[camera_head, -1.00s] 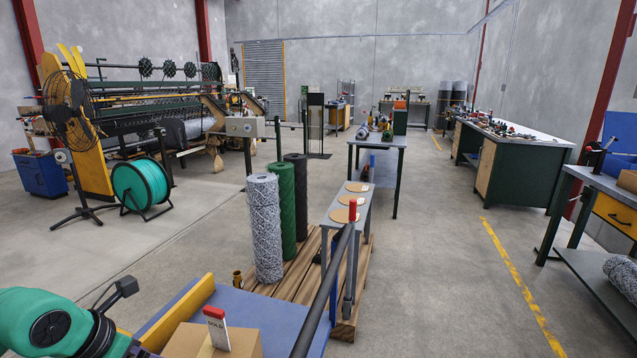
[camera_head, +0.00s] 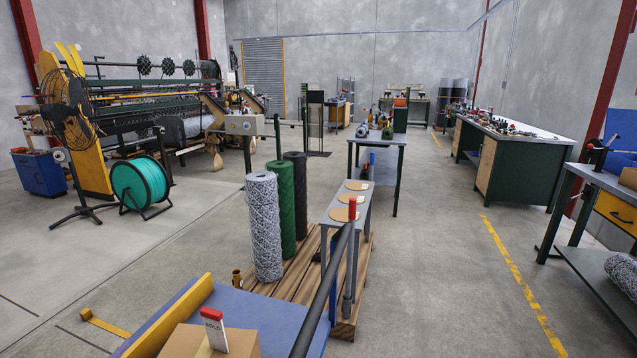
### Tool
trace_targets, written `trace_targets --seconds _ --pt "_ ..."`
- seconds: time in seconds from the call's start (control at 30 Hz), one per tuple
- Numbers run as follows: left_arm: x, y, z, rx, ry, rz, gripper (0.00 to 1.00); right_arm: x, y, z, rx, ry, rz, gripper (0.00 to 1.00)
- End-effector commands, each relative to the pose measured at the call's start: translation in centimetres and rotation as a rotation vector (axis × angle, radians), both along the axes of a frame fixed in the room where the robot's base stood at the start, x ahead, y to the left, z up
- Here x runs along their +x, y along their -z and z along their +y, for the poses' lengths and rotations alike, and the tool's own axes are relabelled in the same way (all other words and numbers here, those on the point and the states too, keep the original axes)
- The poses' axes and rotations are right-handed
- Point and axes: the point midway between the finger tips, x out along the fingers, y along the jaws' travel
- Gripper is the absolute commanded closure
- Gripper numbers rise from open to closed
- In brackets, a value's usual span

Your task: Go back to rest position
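Neither of my grippers shows in the head view now, and no part of my arms is in sight. Whether they are open or shut is hidden. In front of me at the bottom is a blue surface (camera_head: 268,312) with a yellow edge board (camera_head: 172,318). A cardboard box (camera_head: 240,346) stands on it with a red-topped white tag (camera_head: 214,328).
A dark rail (camera_head: 325,285) with a red end rises beside the blue surface. Open concrete floor (camera_head: 440,270) lies right, and more at left.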

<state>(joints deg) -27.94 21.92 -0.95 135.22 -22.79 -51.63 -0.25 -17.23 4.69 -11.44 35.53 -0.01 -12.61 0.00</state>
Motion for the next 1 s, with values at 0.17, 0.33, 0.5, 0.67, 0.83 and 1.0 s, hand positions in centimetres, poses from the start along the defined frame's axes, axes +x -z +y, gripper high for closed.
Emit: trace_targets --seconds 0.17,0.33,0.5,0.67,0.83,1.0 --pt "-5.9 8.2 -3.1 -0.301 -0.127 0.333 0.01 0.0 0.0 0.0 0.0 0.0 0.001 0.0" --pt "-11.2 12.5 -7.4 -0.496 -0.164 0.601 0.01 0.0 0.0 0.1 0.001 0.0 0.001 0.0" --pt "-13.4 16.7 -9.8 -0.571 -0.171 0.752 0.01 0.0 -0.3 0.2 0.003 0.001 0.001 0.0" --pt "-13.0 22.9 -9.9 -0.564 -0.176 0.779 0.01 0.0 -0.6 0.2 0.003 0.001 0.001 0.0" --pt "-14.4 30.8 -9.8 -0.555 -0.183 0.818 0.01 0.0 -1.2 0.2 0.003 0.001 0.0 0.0" --pt "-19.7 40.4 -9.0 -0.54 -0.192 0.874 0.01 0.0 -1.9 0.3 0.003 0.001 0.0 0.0"
